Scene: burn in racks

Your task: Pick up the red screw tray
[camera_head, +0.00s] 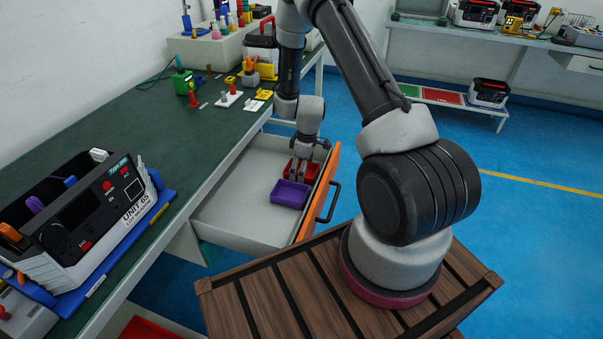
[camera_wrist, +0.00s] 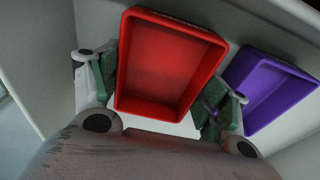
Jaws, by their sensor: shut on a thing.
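The red screw tray (camera_head: 307,172) is a small open tray inside the pulled-out drawer (camera_head: 246,205), near its orange front. It fills the middle of the wrist view (camera_wrist: 165,62) and looks empty. My gripper (camera_head: 298,172) reaches down into the drawer. In the wrist view my gripper (camera_wrist: 158,85) has a green-padded finger on each side of the red tray, shut on its sides. I cannot tell whether the tray is lifted off the drawer floor.
A purple tray (camera_head: 290,194) lies in the drawer close beside the red one; it also shows in the wrist view (camera_wrist: 265,88). The orange drawer front (camera_head: 320,192) and drawer walls surround both. The green bench top (camera_head: 130,110) holds a black-and-white unit (camera_head: 85,215).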

